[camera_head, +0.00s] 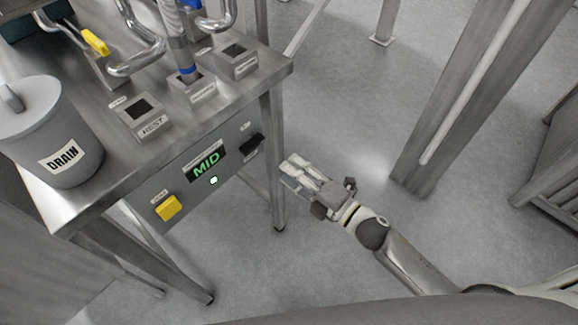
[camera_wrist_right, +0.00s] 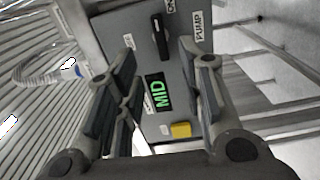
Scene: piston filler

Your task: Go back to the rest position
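My right gripper (camera_head: 297,174) is in front of the machine's control panel (camera_head: 226,145), to the right of the table's front right leg in the head view. It is empty and its fingers are apart. In the right wrist view the open fingers (camera_wrist_right: 158,50) frame the panel, with a black switch handle (camera_wrist_right: 158,37), a green MID display (camera_wrist_right: 158,95) and a yellow button (camera_wrist_right: 180,130) between or behind them. The gripper is apart from the panel. My left gripper is in neither view.
The MID display (camera_head: 206,163) is lit. A steel post (camera_head: 450,110) stands at right. Open floor (camera_head: 345,110) lies between.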

